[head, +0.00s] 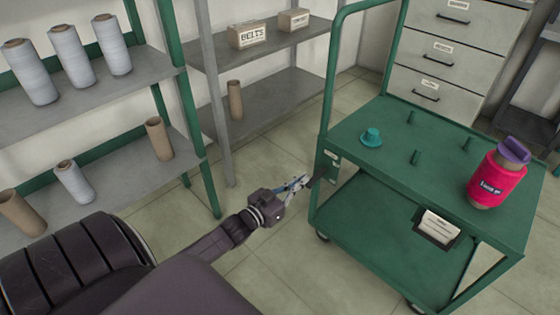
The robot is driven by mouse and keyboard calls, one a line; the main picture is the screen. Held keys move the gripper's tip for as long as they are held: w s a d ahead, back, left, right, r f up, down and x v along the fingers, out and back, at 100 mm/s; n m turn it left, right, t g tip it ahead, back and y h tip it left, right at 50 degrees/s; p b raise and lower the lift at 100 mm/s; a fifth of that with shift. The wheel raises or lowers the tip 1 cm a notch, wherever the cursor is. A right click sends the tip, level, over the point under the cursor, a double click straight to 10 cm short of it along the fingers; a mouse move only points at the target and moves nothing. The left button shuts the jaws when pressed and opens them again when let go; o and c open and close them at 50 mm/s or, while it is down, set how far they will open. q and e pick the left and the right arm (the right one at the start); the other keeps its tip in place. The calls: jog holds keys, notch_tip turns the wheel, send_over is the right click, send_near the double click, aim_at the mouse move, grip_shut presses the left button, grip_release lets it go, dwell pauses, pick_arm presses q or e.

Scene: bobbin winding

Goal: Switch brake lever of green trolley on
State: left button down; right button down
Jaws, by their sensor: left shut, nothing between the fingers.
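The green trolley (345,215) stands at the right, with a push handle on its left side. A small pale plate (331,165) is on its left corner post. A dark, thin piece that looks like the brake lever (317,174) sticks out from the trolley beside this plate. My left gripper (301,182) is shut and empty, with its fingertips close to the dark piece. I cannot tell whether they touch it or which setting the lever is in. My right gripper is out of view.
A green-framed shelf (90,90) with bobbins stands left; a grey shelf (275,100) holds boxes. Drawers (445,55) stand behind. Floor (255,170) between shelves and trolley is clear.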

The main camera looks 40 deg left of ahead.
pick_arm(q)
jog(key=s+p, duration=0.1)
jog(key=s, duration=0.7)
jog(key=shift+s+a+f, duration=0.2)
jog(key=shift+a+f, duration=0.05)
jog(key=shift+a, duration=0.05)
jog(key=shift+d, duration=0.1)
